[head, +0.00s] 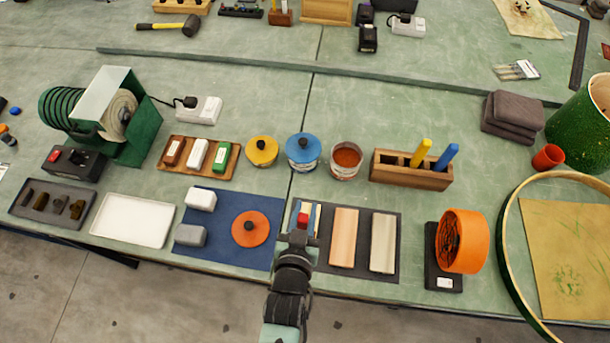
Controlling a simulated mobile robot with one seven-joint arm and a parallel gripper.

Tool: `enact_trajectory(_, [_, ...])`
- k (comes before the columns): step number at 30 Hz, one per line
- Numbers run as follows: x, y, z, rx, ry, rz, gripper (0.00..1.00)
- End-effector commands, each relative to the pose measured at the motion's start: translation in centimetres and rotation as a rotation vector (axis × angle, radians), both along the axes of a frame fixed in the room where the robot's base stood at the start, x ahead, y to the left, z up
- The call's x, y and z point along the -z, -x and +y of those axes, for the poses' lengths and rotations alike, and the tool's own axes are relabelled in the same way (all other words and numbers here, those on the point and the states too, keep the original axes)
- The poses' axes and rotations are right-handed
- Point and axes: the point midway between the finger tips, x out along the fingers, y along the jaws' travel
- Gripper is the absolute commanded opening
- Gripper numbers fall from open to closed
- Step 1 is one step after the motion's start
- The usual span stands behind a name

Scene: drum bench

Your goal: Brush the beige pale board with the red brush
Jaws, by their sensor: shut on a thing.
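My gripper (301,238) is at the left end of the dark mat (363,275), shut on the red brush (303,219). Only a small red part of the brush shows; my gripper hides the rest. A pale board (315,216) lies under or behind the brush and is mostly hidden. I cannot tell whether the brush touches it. To the right on the mat lie a pinkish tan board (343,237) and a cream, beige pale board (383,242), both flat and uncovered.
A wooden holder (410,176) behind the mat has a yellow and a blue handle standing in it. An orange fan-like device (461,241) stands right of the mat. A blue mat (215,255) with an orange lid (250,229) lies to the left.

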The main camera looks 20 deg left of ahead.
Motion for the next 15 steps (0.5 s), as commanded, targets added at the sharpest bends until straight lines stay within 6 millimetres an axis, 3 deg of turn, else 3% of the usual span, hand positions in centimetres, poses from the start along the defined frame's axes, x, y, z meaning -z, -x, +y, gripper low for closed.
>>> enact_trajectory(15, [0.1,-2.0,0.6,0.000,0.000,0.001,0.02])
